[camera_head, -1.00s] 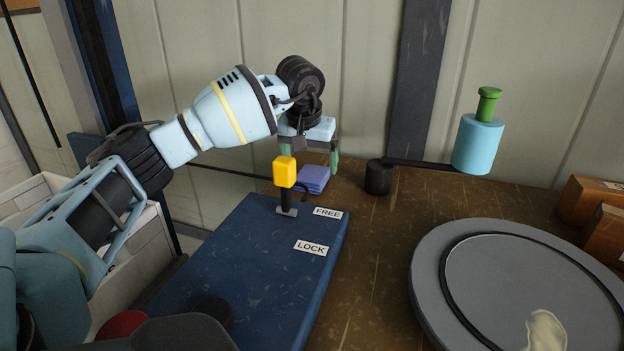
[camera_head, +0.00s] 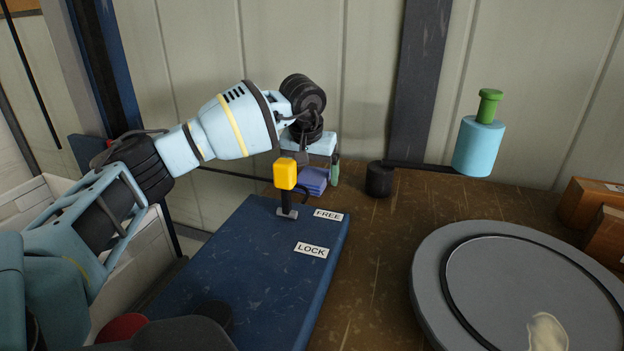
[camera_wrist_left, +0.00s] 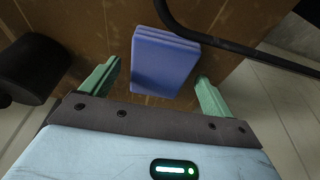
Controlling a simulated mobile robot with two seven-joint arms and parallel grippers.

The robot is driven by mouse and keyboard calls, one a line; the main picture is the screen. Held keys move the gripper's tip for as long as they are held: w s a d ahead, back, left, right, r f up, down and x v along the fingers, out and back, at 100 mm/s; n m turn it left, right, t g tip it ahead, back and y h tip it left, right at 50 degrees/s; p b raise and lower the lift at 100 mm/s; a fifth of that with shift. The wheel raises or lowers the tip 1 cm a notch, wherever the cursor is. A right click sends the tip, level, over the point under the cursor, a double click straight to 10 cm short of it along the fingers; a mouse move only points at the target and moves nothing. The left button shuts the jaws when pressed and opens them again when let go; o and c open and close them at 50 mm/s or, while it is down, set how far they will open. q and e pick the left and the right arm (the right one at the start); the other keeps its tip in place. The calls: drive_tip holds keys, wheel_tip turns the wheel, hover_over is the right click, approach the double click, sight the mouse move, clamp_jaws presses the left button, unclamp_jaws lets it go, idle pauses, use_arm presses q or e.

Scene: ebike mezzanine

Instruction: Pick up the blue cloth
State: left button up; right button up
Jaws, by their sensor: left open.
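The blue cloth (camera_head: 313,181) is a folded, layered pad on the brown table behind the blue panel. In the left wrist view the cloth (camera_wrist_left: 163,62) lies between and slightly beyond the green fingertips. My left gripper (camera_wrist_left: 155,84) is open, with one finger on each side of the cloth and a visible gap to the left finger. In the head view my left gripper (camera_head: 312,172) is low over the cloth and partly hides it; only its right green finger shows clearly. I cannot tell whether the fingers touch the table.
A yellow-knobbed lever (camera_head: 285,175) stands on the blue panel (camera_head: 250,260) just in front of the cloth. A dark round post (camera_head: 379,179) is to the right. A dark curved bar (camera_wrist_left: 215,40) runs close beside the cloth. A grey turntable (camera_head: 430,260) is at right.

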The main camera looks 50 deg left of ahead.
use_arm(q)
drive_tip(key=shift+f, duration=0.15)
idle(0.3)
drive_tip(key=c, duration=1.1)
